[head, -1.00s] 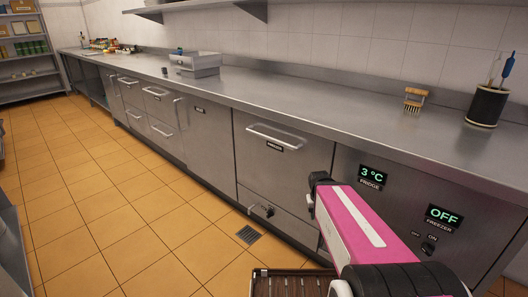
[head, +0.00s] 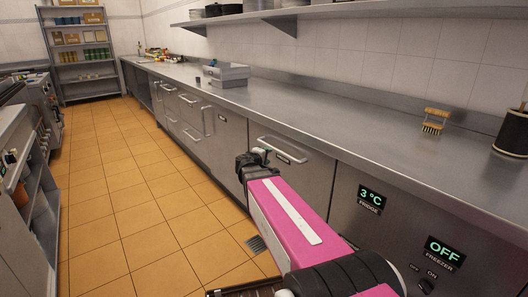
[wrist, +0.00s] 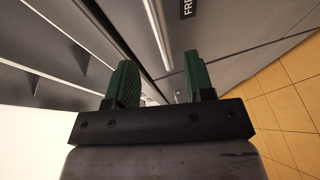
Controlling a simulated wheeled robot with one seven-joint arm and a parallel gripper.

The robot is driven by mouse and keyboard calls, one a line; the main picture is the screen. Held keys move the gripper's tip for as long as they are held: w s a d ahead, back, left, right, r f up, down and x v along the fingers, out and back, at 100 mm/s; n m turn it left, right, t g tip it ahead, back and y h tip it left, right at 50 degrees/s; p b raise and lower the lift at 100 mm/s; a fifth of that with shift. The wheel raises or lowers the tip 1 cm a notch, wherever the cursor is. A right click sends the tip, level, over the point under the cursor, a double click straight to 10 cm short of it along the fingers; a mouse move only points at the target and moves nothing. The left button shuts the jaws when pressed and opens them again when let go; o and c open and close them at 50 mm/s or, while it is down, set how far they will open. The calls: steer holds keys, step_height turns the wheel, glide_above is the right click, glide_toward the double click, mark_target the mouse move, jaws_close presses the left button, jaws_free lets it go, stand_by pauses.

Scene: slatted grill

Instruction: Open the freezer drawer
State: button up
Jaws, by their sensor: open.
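The freezer drawer (head: 299,178) is a flat steel front under the counter and looks closed. Its long bar handle (head: 285,150) runs across the top, above a black label. My gripper (head: 262,153) is at the left end of this handle, its fingers partly hidden by the wrist. In the wrist view, my gripper's two green fingers (wrist: 160,58) are apart with nothing held. The pale handle bar (wrist: 158,30) passes ahead of the gap between them. The label (wrist: 187,9) beside it reads "FRE". I cannot tell whether the fingers touch the bar.
The steel counter (head: 330,118) runs above the drawers, with a brush (head: 435,121) and a metal box (head: 226,75) on it. A panel on the right shows 3 °C (head: 371,199) and OFF (head: 444,252). Tiled floor (head: 140,185) is free to the left.

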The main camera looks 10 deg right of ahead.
mark_target(275, 151)
steer(key=x, duration=1)
steer(key=shift+w+d, duration=0.1)
steer(key=shift+w, duration=0.3)
jaws_close()
